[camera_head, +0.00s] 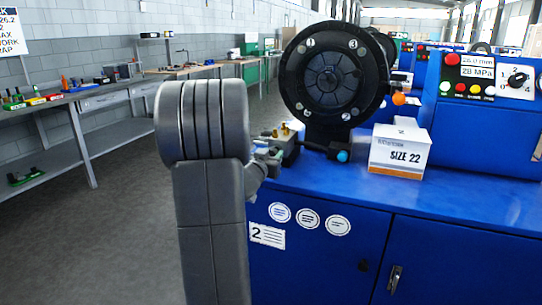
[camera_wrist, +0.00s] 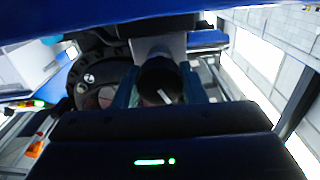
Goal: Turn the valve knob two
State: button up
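In the wrist view, a round black knob (camera_wrist: 160,80) with a white line on its face sits between the two teal fingers of my gripper (camera_wrist: 160,88). The fingers lie close along both its sides; I cannot tell whether they touch it. In the head view, my gripper (camera_head: 268,156) is mostly hidden behind my grey arm, beside a small valve block (camera_head: 286,145) with brass fittings at the left end of the blue bench. The knob itself is hidden there.
The black round crimper head (camera_head: 328,80) stands just right of the valve. A SIZE 22 box (camera_head: 400,148) sits on the blue bench (camera_head: 460,205). A control panel (camera_head: 485,78) with a dial (camera_head: 517,80) is at right. The floor at left is clear.

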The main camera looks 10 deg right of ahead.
jog(key=c, duration=0.4)
jog(key=shift+m+b, duration=0.75)
jog(key=shift+m, duration=1.65)
jog(key=o, duration=1)
jog(key=shift+s, duration=0.1)
jog(key=p+v, duration=0.1)
jog(key=v, duration=1.2)
jog(key=shift+s+a, duration=0.2)
jog(key=shift+s, duration=0.05)
